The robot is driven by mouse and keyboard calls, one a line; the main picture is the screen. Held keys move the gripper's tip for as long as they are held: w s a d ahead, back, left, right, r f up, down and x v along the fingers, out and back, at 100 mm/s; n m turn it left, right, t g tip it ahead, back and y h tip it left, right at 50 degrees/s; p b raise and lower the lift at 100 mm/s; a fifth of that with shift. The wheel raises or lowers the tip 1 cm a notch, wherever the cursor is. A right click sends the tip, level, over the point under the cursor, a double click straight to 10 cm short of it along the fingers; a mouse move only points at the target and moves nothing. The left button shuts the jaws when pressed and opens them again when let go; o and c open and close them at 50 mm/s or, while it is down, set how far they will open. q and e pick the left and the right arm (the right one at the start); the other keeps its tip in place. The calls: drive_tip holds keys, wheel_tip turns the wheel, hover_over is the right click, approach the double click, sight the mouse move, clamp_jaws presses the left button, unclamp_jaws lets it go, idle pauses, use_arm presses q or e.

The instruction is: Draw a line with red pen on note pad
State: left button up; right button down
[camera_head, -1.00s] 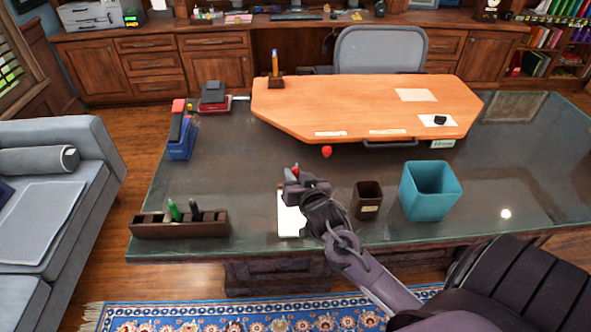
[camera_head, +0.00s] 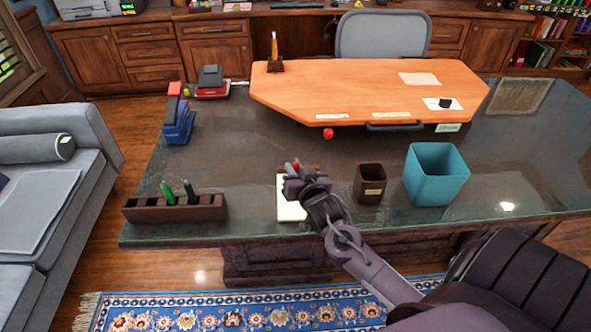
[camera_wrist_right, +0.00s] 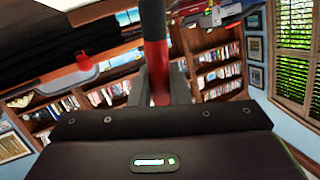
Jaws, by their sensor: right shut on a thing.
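The white note pad (camera_head: 289,209) lies on the glass-topped desk, partly hidden behind my right gripper. My right gripper (camera_head: 293,174) is above the pad's upper part and shut on the red pen (camera_head: 296,163). In the right wrist view the red pen (camera_wrist_right: 157,75) stands between the fingers, with a dark section toward the top of the picture. Whether the pen tip touches the pad is hidden. My left gripper is not in view.
A wooden pen holder (camera_head: 175,208) with green and dark pens stands at the left. A brown cup (camera_head: 370,184) and a teal bin (camera_head: 436,175) stand right of my gripper. A raised orange desktop (camera_head: 350,92) lies behind. A blue stapler-like item (camera_head: 179,124) is at back left.

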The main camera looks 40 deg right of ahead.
drive_tip(key=shift+f+b, duration=0.35)
drive_tip(key=shift+f, duration=0.25)
idle(0.8)
drive_tip(key=shift+s+d+r, duration=0.1)
drive_tip(key=shift+d, duration=0.05)
drive_tip(key=shift+s+d+p, duration=0.15)
drive_tip(key=shift+d+p, duration=0.15)
drive_tip(key=shift+p, duration=0.1)
drive_tip(key=shift+s+d, duration=0.15)
drive_tip(key=shift+d, duration=0.05)
drive_tip(key=shift+s+d+p, duration=0.4)
drive_tip(key=shift+d+p, duration=0.05)
drive_tip(key=shift+d, duration=0.15)
drive_tip(key=shift+s+d, duration=0.1)
drive_tip(key=shift+s+d+p, duration=0.3)
drive_tip(key=shift+d+p, duration=0.15)
drive_tip(key=shift+d, duration=0.05)
